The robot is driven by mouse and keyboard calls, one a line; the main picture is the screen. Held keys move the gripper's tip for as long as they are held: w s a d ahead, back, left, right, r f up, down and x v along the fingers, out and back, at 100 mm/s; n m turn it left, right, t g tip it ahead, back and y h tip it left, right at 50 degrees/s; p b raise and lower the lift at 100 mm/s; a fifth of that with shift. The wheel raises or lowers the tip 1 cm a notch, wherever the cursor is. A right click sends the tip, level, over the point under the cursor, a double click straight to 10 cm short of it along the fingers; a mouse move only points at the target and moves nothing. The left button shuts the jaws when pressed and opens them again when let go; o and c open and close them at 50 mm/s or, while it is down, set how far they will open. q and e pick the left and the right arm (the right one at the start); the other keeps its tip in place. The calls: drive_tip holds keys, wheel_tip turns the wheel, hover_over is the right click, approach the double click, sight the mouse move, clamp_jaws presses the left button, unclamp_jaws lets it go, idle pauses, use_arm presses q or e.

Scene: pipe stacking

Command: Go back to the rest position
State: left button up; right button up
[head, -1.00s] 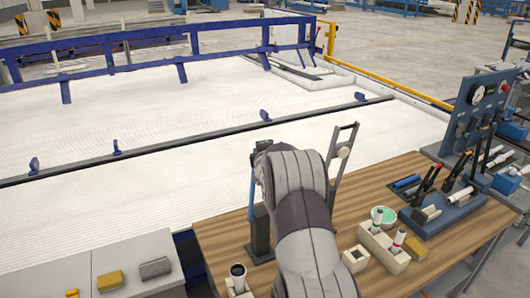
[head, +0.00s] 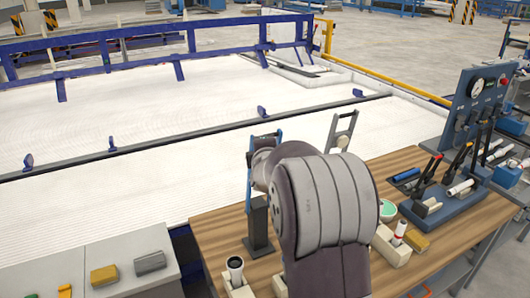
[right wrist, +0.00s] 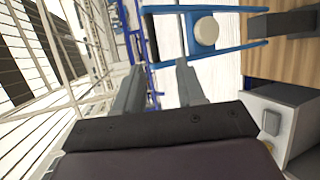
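My right arm rises through the middle of the head view and covers part of the wooden table (head: 215,232). Its gripper is hidden behind the arm there. A blue frame with a round pale knob (right wrist: 205,32) is beyond the fingers in that view. My left gripper is in neither view. A short pipe with a dark opening (head: 235,266) stands in a cream holder (head: 240,288) at the table's front left.
A dark and blue upright stand (head: 257,225) is left of my arm; a grey frame (head: 342,130) rises behind it. A control panel (head: 470,105) with levers is at the right. Grey cabinets (head: 130,262) stand front left. A white ribbed bed (head: 110,205) lies behind the table.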

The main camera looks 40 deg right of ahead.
idle(0.5)
drive_tip(key=s+a+f+m+g+y+b, duration=0.1)
drive_tip(key=s+a+f+m+g+y, duration=0.15)
drive_tip(key=a+f+m, duration=0.45)
drive_tip(key=s+a+f+m+g+y+b, duration=0.1)
drive_tip(key=s+a+f+m+g+y, duration=0.1)
drive_tip(key=s+a+f+m+y, duration=0.45)
drive_tip(key=s+a+f+n+g+b, duration=0.1)
drive_tip(key=s+a+f+g+b, duration=0.2)
drive_tip(key=s+a+f, duration=0.8)
drive_tip(key=a+g, duration=0.2)
drive_tip(key=a, duration=0.1)
drive_tip(key=shift+a+f+n+g, duration=0.3)
drive_tip(key=shift+n+g, duration=0.05)
